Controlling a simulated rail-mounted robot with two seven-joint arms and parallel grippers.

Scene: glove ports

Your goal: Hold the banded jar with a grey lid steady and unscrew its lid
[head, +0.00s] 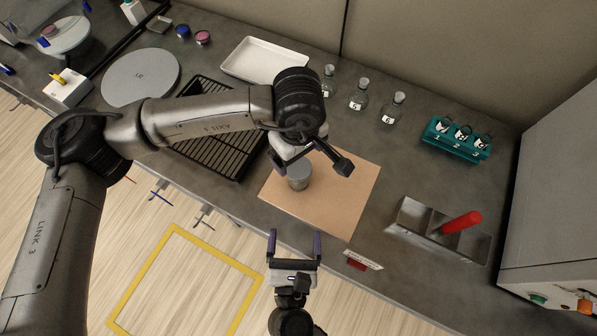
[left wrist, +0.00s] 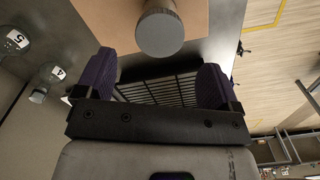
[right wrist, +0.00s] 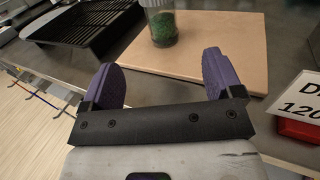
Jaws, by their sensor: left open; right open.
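The jar with a grey lid (head: 299,171) stands upright on a tan board, partly covered by my left gripper in the head view. The left wrist view shows its round grey lid (left wrist: 160,32) from above, beyond the fingertips. The right wrist view shows its clear side with green contents (right wrist: 164,28); its top is cut off and I cannot make out bands. My left gripper (left wrist: 158,82) is open and empty, above and just behind the jar. My right gripper (head: 294,240) is open and empty in front of the board's near edge, its fingers pointing toward the jar (right wrist: 165,72).
The tan board (head: 345,200) lies beside a black rack (head: 222,150). Behind are a white tray (head: 265,60) and several flasks (head: 358,97). To the right are a teal rack (head: 455,140) and a metal bin (head: 415,215) with a red cylinder (head: 461,222). A sign (head: 362,259) stands at the front edge.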

